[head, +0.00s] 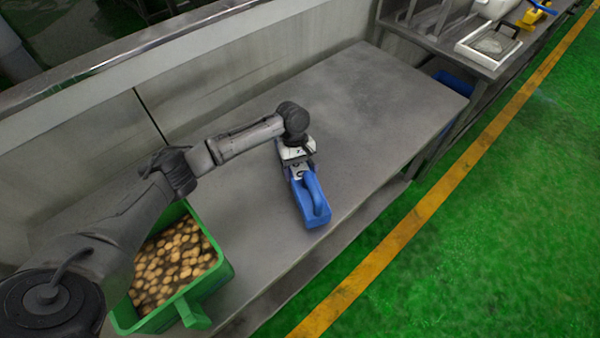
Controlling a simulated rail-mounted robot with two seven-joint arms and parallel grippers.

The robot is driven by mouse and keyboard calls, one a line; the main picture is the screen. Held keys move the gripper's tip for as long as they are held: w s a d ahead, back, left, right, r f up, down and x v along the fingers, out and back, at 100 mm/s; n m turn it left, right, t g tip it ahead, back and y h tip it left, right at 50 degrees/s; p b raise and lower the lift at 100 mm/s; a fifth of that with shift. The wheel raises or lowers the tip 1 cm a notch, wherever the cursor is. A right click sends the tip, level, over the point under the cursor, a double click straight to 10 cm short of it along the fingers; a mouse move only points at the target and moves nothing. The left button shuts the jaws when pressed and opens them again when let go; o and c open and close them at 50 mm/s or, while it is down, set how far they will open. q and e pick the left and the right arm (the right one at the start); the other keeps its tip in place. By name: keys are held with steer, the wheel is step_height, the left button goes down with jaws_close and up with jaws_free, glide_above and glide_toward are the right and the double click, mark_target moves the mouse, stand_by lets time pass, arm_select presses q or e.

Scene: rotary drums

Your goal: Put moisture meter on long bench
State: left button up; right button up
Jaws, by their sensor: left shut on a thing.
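The moisture meter (312,207) is a blue block-shaped device with a raised blue handle. It is at the long bench (365,95), a grey metal top, near its front edge. Whether it touches the bench top or hangs just above it I cannot tell. My left gripper (298,166) is shut on the meter's far end, and the gripper's body hides that end. My right gripper is not in view.
A green crate (222,270) of round tan pieces stands at the bench's near left end. The bench top beyond the meter is clear. A second table at the upper right holds a white tray (489,46) and a yellow tool (533,16). A wall runs behind the bench.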

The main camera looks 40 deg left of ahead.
arm_select(q)
steer(key=shift+f, duration=0.75)
steer(key=o, duration=1)
steer(key=shift+f, duration=0.15)
steer(key=o, duration=0.3)
steer(key=shift+o, duration=0.2)
steer(key=p+v, duration=0.2)
steer(key=v, duration=0.9)
steer(key=shift+w+a+r, duration=0.1)
steer(key=shift+a+r, duration=0.1)
steer(key=shift+r, duration=0.4)
